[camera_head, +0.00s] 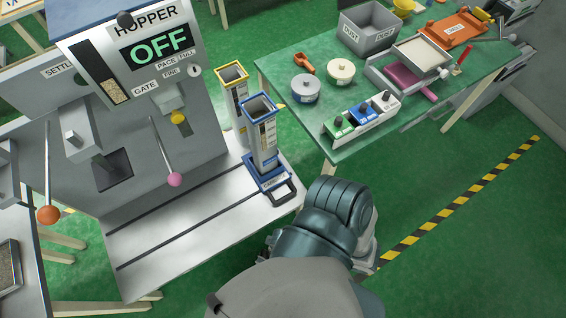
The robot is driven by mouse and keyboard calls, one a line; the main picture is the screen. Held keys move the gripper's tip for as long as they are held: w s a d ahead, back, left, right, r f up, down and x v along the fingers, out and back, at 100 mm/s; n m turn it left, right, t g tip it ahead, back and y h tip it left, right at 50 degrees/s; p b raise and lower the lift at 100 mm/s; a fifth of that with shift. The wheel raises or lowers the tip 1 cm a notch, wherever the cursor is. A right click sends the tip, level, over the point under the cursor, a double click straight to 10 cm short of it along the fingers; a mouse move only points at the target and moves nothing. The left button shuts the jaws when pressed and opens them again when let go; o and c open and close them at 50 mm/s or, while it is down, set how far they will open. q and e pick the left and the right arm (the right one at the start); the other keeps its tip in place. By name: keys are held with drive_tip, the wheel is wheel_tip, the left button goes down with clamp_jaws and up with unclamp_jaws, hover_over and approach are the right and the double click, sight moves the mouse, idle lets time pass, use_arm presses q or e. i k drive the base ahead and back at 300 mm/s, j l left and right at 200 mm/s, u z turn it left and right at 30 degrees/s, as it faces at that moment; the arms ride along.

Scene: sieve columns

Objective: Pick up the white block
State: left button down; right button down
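The white block (386,102) has a dark knob on top. It sits at the right end of a short row on the green table (300,68), beside a blue block (363,114) and a green block (340,127). A pale holder with small labels runs along the front of the row. Dark teal and grey parts of my own body fill the bottom middle, below the table's near edge and apart from the white block. I see no fingertips of either gripper.
A grey round container (306,89) and a cream one (341,71) stand behind the row. A dust bin (368,28) and a tray of pale material (419,52) are farther back. The hopper machine (135,90) and blue-rimmed column (264,140) stand left.

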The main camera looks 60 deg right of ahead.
sight(384, 101)
drive_tip(key=j+z, duration=0.1)
drive_tip(key=z, duration=0.4)
drive_tip(key=k+z, duration=0.1)
drive_tip(key=z, duration=0.85)
drive_tip(key=k+j+z, duration=0.1)
drive_tip(key=z, duration=0.4)
drive_tip(key=i+l+u, duration=0.4)
drive_tip(key=u, duration=2.1)
drive_tip(key=z, duration=3.25)
